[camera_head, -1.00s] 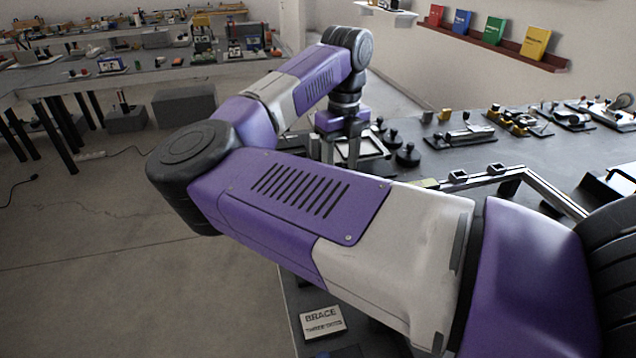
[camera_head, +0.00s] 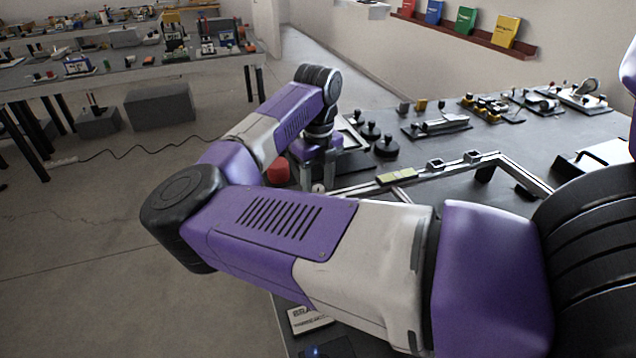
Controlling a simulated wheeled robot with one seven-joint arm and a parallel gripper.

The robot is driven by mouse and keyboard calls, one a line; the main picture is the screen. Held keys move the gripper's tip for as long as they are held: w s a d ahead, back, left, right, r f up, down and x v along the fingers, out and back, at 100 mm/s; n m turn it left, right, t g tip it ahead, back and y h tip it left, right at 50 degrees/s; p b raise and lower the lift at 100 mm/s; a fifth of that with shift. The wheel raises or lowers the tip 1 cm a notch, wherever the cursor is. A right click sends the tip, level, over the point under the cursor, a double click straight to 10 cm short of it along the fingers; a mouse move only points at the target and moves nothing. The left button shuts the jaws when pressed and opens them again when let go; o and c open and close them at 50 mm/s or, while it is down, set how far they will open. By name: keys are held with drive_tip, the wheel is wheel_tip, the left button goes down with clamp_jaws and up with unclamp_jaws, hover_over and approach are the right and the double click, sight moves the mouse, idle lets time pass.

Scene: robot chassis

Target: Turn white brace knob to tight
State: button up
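My gripper (camera_head: 318,172) points down at the end of my purple and white arm, over the near left part of the dark workbench. Its fingers are small and partly hidden, so I cannot tell whether they are open or shut. A small pale round part (camera_head: 318,187) shows at or just below the fingertips. It may be the white brace knob, but I cannot be sure, nor whether the gripper touches it. A light metal frame (camera_head: 465,160) runs rightward from near the gripper. A "BRACE" label plate (camera_head: 308,320) lies at the near bench edge, partly covered by my arm.
A red round part (camera_head: 278,170) is left of the gripper. Several black knobs (camera_head: 386,147) stand behind it. A clamp-like tool (camera_head: 440,124) and other fixtures sit farther back on the workbench (camera_head: 400,160). Coloured books (camera_head: 466,19) stand on a wall shelf. Open floor lies left.

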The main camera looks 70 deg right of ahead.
clamp_jaws()
drive_tip(key=shift+m+b, duration=0.4)
drive_tip(key=m+b, duration=0.3)
drive_tip(key=m, duration=0.1)
drive_tip(key=shift+f+m+b, duration=0.1)
drive_tip(key=shift+m+b, duration=0.2)
drive_tip(key=shift+m, duration=0.1)
drive_tip(key=m+b, duration=0.3)
drive_tip(key=m, duration=0.3)
drive_tip(key=shift+b, duration=0.3)
drive_tip(key=m+b, duration=0.2)
drive_tip(key=m, duration=0.4)
drive_tip(key=shift+m, duration=0.4)
drive_tip(key=m, duration=0.3)
drive_tip(key=shift+s+m+b, duration=0.1)
drive_tip(key=shift+m+b, duration=0.2)
drive_tip(key=shift+m, duration=1.8)
